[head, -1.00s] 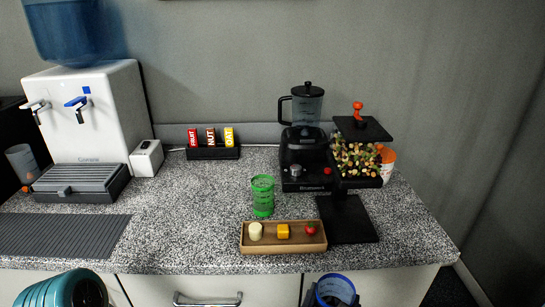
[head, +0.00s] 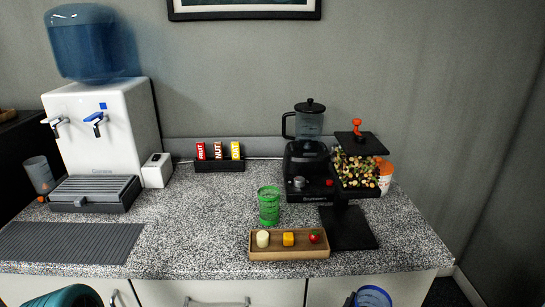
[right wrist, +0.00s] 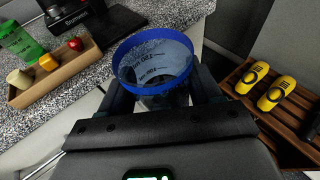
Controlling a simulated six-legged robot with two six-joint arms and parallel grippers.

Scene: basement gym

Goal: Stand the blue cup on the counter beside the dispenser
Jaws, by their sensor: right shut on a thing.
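The blue cup is a clear cup with a blue rim and blue print. It shows in the right wrist view (right wrist: 155,65), mouth up, and at the bottom edge of the head view (head: 372,297), in front of the counter (head: 190,240). My right gripper (right wrist: 155,100) is shut on it, a finger at each side. A white water dispenser (head: 120,130) with a blue bottle stands at the counter's left end. My left gripper is not in view.
Speckled counter is bare between the drip tray (head: 97,190) and a green cup (head: 269,207). A snack board (head: 288,253), blender (head: 308,150), nut-filled stand (head: 350,228), bar rack (head: 219,164) and white box (head: 157,170) stand around. A grey ribbed mat (head: 65,243) lies at left.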

